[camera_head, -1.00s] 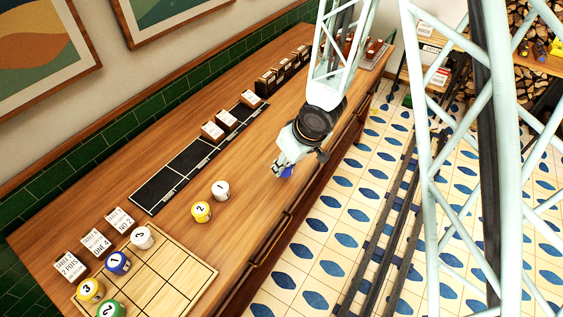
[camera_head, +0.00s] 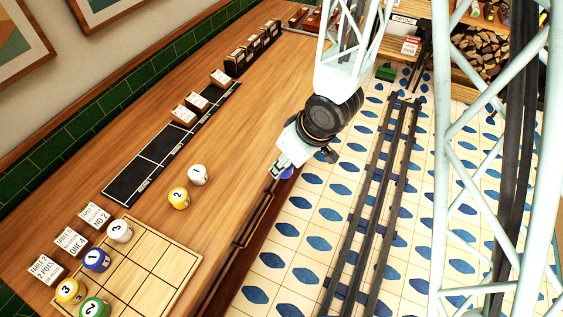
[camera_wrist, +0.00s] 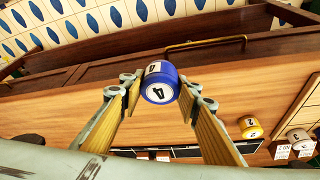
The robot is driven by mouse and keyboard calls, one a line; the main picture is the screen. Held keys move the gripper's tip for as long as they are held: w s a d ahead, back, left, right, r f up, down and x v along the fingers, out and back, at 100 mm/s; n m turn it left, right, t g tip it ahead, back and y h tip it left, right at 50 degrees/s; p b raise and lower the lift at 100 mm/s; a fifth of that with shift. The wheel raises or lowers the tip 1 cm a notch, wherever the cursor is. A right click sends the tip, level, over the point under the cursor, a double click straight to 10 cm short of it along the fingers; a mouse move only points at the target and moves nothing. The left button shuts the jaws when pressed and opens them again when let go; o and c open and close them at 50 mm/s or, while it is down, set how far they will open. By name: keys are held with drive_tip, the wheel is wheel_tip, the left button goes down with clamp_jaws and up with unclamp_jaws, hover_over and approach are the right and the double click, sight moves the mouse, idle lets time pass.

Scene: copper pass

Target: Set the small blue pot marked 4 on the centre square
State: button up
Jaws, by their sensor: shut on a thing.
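The small blue pot marked 4 (camera_wrist: 158,84) is held between the two fingers of my gripper (camera_wrist: 157,92) in the wrist view. In the head view my gripper (camera_head: 283,172) is over the counter's front edge, and only a bit of the blue pot (camera_head: 288,173) shows beside it. The wooden grid board (camera_head: 178,265) lies at the lower left, well away from my gripper. Its centre square (camera_head: 124,277) is bare. A white pot 3 (camera_head: 120,231), a blue pot 1 (camera_head: 96,260), a yellow pot 3 (camera_head: 70,290) and a green pot 2 (camera_head: 94,308) stand on other squares.
A yellow pot 2 (camera_head: 178,198) and a white pot (camera_head: 198,175) stand on the counter between my gripper and the board. Cards (camera_head: 69,241) stand behind the board. A black strip (camera_head: 140,180) holds several small cards. A brass rail (camera_head: 253,220) runs along the counter front.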

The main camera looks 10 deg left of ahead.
drive_tip(key=shift+a, duration=0.1)
idle(0.6)
drive_tip(key=shift+s+a+r+p, duration=0.3)
drive_tip(key=shift+s+a+p, duration=0.15)
drive_tip(key=shift+a+p, duration=0.3)
drive_tip(key=s+a+r+n+p, duration=0.1)
drive_tip(key=s+a+p, duration=0.3)
drive_tip(key=a+p, duration=0.1)
drive_tip(key=shift+s+a+r, duration=0.2)
drive_tip(key=shift+a+r, duration=0.05)
drive_tip(key=shift+a, duration=0.6)
drive_tip(key=shift+a+n+g, duration=0.1)
drive_tip(key=shift+n+g, duration=0.2)
